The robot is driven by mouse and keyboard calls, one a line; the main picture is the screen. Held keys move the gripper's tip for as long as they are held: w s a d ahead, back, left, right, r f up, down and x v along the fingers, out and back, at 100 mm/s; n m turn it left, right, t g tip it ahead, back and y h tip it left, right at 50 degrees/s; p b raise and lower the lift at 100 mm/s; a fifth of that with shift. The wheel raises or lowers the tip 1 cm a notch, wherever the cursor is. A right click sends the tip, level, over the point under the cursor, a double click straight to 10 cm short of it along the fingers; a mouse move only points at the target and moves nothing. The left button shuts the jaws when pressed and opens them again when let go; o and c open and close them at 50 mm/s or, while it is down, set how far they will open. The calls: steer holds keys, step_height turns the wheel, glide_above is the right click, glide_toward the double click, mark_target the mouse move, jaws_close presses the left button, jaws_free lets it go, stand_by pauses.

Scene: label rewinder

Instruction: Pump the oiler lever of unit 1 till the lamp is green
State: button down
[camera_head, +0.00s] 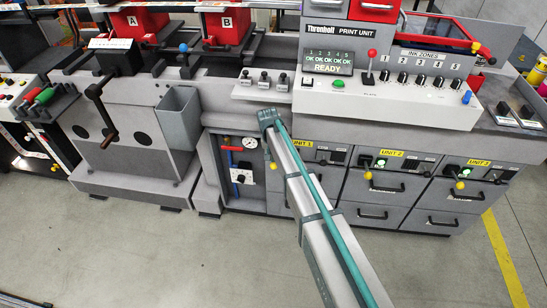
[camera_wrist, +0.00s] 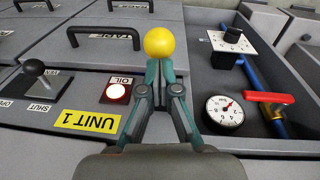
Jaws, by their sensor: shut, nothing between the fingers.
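The yellow ball knob of the unit 1 oiler lever (camera_wrist: 158,42) is just beyond my fingertips in the wrist view. I cannot tell whether they touch it. My gripper (camera_wrist: 160,72) is shut and empty, its fingertips together. The OIL lamp (camera_wrist: 117,92) glows white with a red rim, not green, beside the yellow UNIT 1 label (camera_wrist: 88,121). In the head view the UNIT 1 label (camera_head: 303,143) is partly covered by my arm, and a small yellow knob (camera_head: 273,166) shows left of the arm. The fingers cannot be made out there.
A pressure gauge (camera_wrist: 225,111) and a red-handled valve (camera_wrist: 268,97) are close right of my gripper. A black-knobbed SHUT lever (camera_wrist: 36,70) stands at left. Drawer handles (camera_wrist: 104,37) project ahead. Units 2 (camera_head: 380,162) and 3 (camera_head: 467,171) show green lamps.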

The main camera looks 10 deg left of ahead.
mark_target(273, 163)
steer(key=f+t+b, duration=0.1)
steer(key=b, duration=0.1)
steer(key=s+f+t+b, duration=0.1)
steer(key=b, duration=0.1)
steer(key=shift+s+f+b, duration=0.25)
steer(key=shift+f+b, duration=0.05)
steer(key=shift+f+t+b, duration=0.35)
steer(key=shift+t+b, duration=0.05)
steer(key=w+v, duration=0.2)
steer(key=v, duration=1.1)
steer(key=shift+r, duration=0.5)
